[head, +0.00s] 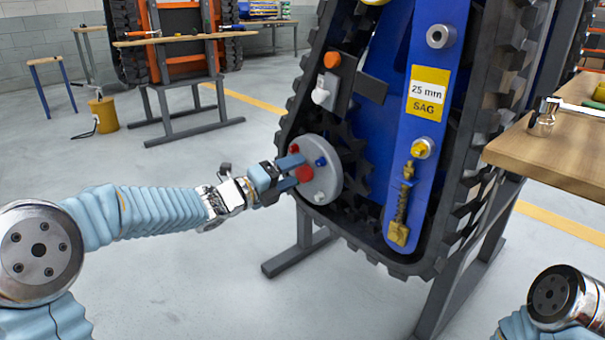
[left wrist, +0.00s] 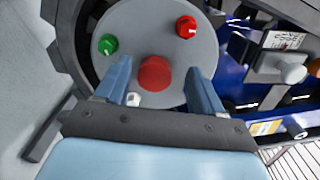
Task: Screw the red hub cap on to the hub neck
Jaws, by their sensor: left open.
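The red hub cap (head: 305,174) sits at the middle of the round grey hub plate (head: 325,191). In the left wrist view the cap (left wrist: 154,76) shows face-on, a plain red disc. The hub neck is hidden behind it, so I cannot tell how far the cap is seated. My left gripper (head: 297,171) is open, with one finger on each side of the cap. In the left wrist view a gap shows between the cap and each finger of the gripper (left wrist: 159,70). My right gripper is out of view.
Small knobs stand out from the plate around the cap: red (left wrist: 186,27), green (left wrist: 107,44), white (left wrist: 133,99) and blue (head: 321,161). The toothed black track (head: 478,130) rings the blue carrier. A wooden bench (head: 560,150) with tools is at right.

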